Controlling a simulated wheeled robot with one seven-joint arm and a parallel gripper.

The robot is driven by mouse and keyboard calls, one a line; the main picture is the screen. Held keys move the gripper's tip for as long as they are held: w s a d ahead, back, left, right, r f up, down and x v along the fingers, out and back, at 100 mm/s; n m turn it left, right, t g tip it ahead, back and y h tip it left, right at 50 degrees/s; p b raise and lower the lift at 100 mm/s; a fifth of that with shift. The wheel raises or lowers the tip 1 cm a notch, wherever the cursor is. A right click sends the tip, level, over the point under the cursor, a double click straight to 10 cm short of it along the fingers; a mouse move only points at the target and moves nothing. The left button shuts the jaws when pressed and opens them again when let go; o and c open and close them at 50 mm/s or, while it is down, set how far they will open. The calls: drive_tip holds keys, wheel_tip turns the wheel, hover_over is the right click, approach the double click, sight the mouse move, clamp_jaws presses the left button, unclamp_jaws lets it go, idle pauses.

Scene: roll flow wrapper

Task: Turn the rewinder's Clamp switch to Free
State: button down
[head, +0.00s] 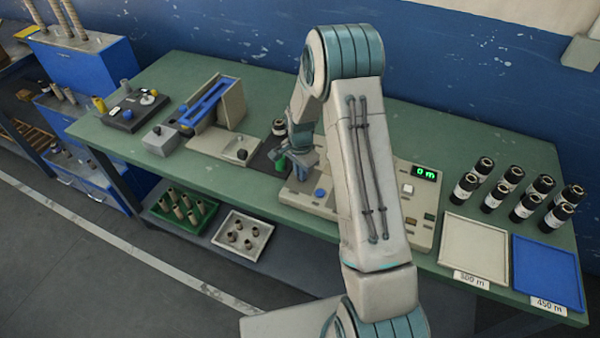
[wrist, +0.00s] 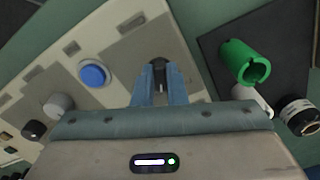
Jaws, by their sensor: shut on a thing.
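The rewinder (head: 420,205) is a beige console on the green table, with a green "0 m" display, and its panel fills the upper left of the wrist view (wrist: 130,35). My gripper (head: 302,163) is low over the console's left end. In the wrist view my gripper's blue fingers (wrist: 158,76) are shut on a small dark switch knob (wrist: 159,66). Its label and pointer cannot be read, so its setting is unclear. A blue button (wrist: 93,72) sits left of the fingers.
Several black rolls (head: 515,190) stand at the table's right, behind a white tray (head: 475,250) and a blue tray (head: 547,272). A grey and blue fixture (head: 215,105) is on the left. A pale knob (wrist: 58,104) and a black knob (wrist: 35,129) are on the panel.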

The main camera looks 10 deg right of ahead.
drive_tip(key=n+b, duration=0.4)
drive_tip(key=n, duration=0.1)
drive_tip(key=shift+d+f, duration=0.1)
drive_tip(key=shift+f, duration=0.05)
drive_tip(key=n+b, duration=0.2)
drive_tip(key=n, duration=0.3)
drive_tip(key=shift+s+d+n+b, duration=0.1)
drive_tip(key=shift+d+n+b, duration=0.05)
drive_tip(key=shift+n+b, duration=0.15)
drive_tip(key=shift+r, duration=0.2)
drive_tip(key=c, duration=1.5)
unclamp_jaws()
drive_tip(key=shift+o, duration=0.2)
wheel_tip(320, 180, up, 14)
drive_tip(key=b, duration=0.1)
drive_tip(key=shift+f, duration=0.1)
